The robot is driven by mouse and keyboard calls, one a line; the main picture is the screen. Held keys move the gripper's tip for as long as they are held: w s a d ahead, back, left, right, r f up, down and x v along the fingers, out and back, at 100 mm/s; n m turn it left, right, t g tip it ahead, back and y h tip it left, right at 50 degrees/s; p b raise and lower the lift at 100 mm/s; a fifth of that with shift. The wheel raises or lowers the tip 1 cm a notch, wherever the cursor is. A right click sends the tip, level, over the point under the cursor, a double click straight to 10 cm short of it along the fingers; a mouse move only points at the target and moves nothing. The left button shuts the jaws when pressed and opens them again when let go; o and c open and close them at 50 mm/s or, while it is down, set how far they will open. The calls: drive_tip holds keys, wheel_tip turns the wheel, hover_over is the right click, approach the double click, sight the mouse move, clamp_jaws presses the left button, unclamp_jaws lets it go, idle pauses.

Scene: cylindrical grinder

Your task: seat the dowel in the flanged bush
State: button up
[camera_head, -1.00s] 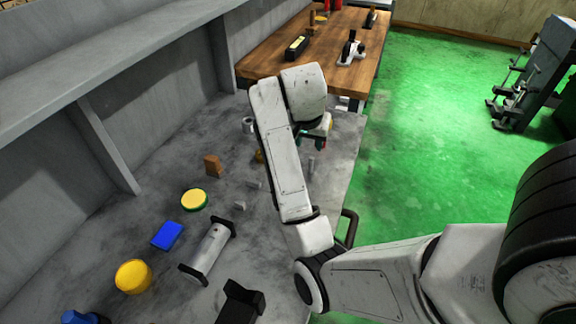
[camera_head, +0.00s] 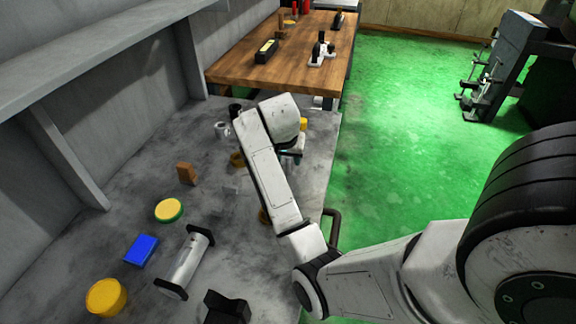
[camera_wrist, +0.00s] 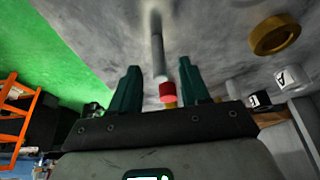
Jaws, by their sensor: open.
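My gripper (camera_wrist: 158,85) is open, with its two teal fingers apart. In the wrist view a slim grey rod, likely the dowel (camera_wrist: 158,50), shows in line with the gap between the fingers; no finger visibly touches it. A brass-coloured ring (camera_wrist: 275,35), possibly the flanged bush, lies on the bench to the right of the fingers. A brass-coloured ring also shows in the head view (camera_head: 237,159), left of my forearm. In the head view my gripper (camera_head: 291,154) is partly hidden by my arm, and the dowel is not visible.
A small red-and-yellow object (camera_wrist: 168,92) shows between the fingers. A grey cup (camera_head: 221,129), brown block (camera_head: 186,173), yellow-green disc (camera_head: 169,210), blue block (camera_head: 141,250) and yellow cylinder (camera_head: 106,297) stand on the grey bench. A wooden table (camera_head: 285,60) is behind.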

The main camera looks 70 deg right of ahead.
drive_tip(key=shift+f, duration=0.1)
clamp_jaws()
idle(0.4)
